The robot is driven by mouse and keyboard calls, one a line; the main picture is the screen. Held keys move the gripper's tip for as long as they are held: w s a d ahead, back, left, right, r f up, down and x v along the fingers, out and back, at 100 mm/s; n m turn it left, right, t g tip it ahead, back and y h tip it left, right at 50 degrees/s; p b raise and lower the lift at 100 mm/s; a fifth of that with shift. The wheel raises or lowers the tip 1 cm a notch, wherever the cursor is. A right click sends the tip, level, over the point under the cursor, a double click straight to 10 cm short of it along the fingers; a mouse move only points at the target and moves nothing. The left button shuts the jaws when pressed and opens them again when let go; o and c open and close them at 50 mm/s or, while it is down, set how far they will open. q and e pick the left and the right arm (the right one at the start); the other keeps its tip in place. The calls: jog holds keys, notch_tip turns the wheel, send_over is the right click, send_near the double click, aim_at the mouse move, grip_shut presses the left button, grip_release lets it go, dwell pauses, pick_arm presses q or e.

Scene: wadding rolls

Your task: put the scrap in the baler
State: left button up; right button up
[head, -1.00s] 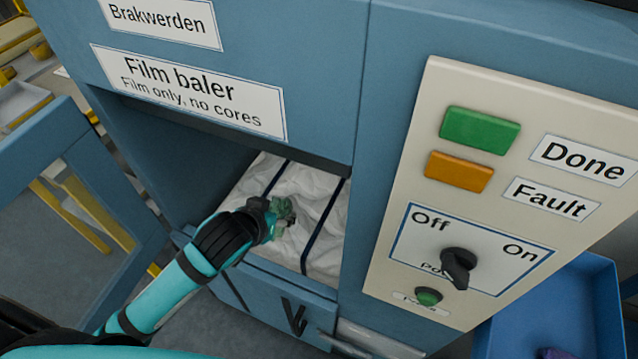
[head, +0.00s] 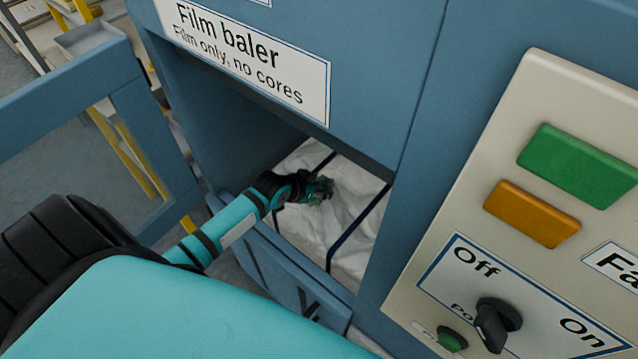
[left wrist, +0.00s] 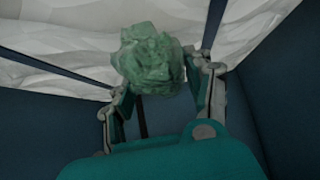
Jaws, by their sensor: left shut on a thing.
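The blue film baler (head: 400,90) has an open chamber with a white strapped bale (head: 350,205) inside. My left gripper (head: 318,190) reaches in through the opening, over the white film. In the left wrist view my left gripper (left wrist: 160,95) is shut on a crumpled green scrap (left wrist: 148,58), which sticks out past the fingertips. The scrap shows small and partly hidden in the head view (head: 322,186). The bale's white film (left wrist: 70,30) lies beyond it; whether they touch I cannot tell. My right gripper is not in view.
A cream control panel (head: 470,200) on the right carries a green light (head: 577,165), an orange light (head: 532,213), and a black knob (head: 495,322). The chamber's side walls (left wrist: 285,110) and the lowered door (head: 290,275) lie close around my left arm. A blue frame (head: 150,110) stands at left.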

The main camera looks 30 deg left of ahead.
pick_arm(q)
jog(key=shift+f, duration=0.85)
jog(key=shift+f, duration=0.15)
jog(key=o, duration=1)
jog(key=shift+o, duration=0.2)
